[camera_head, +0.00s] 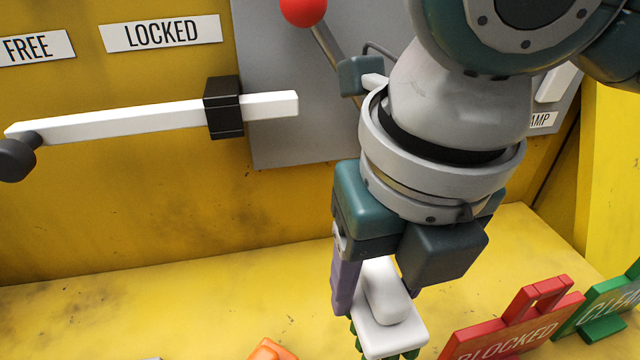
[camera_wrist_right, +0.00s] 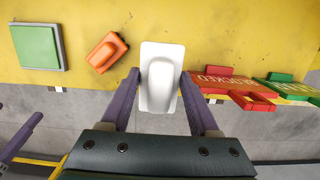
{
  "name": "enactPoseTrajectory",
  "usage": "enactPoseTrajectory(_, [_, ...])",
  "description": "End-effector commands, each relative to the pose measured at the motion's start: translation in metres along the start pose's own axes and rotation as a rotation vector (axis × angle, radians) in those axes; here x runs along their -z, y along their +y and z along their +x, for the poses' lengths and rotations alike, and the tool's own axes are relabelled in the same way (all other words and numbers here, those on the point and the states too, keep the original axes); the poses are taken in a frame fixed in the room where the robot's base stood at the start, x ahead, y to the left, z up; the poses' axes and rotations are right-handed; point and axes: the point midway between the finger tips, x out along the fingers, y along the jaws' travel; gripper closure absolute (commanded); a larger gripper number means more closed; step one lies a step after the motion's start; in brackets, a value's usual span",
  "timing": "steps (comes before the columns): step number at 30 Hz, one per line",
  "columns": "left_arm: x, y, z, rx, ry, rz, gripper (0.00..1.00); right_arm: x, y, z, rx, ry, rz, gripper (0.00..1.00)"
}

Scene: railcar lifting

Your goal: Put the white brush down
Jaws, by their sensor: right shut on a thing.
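The white brush (camera_head: 390,305) has a white block body with a raised grip and green bristles under it. My right gripper (camera_head: 374,292) is shut on its grip, with the bristles facing down. In the right wrist view the white brush (camera_wrist_right: 160,85) sits between the two purple fingers of my right gripper (camera_wrist_right: 160,88). It shows over the front edge of the yellow ledge (camera_wrist_right: 200,30). I cannot tell whether the bristles touch the ledge. A purple finger at the left edge of the wrist view seems to be my left gripper (camera_wrist_right: 20,135); its opening is unclear.
An orange block (camera_wrist_right: 106,52) and a green square pad (camera_wrist_right: 37,47) are on the ledge left of the brush. A red BLOCKED sign (camera_head: 515,325) and a green sign (camera_head: 610,305) are right. Behind are a white bar (camera_head: 130,120) and a red-knobbed lever (camera_head: 303,10).

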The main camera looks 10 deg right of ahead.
Motion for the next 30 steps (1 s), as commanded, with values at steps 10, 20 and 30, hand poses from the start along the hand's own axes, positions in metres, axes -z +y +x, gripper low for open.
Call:
enactPoseTrajectory(10, [-0.005,0.0,0.014,0.002,0.0,0.002,0.08,0.012,0.0,0.08,0.0,-0.001,0.0,0.9])
enactPoseTrajectory(20, [-0.007,0.002,0.023,-0.002,0.0,-0.001,0.08,0.019,0.0,0.121,0.001,0.0,0.001,0.9])
enactPoseTrajectory(30, [-0.007,0.004,0.023,-0.008,0.001,-0.007,0.08,0.019,0.0,0.127,0.0,-0.003,0.0,0.9])
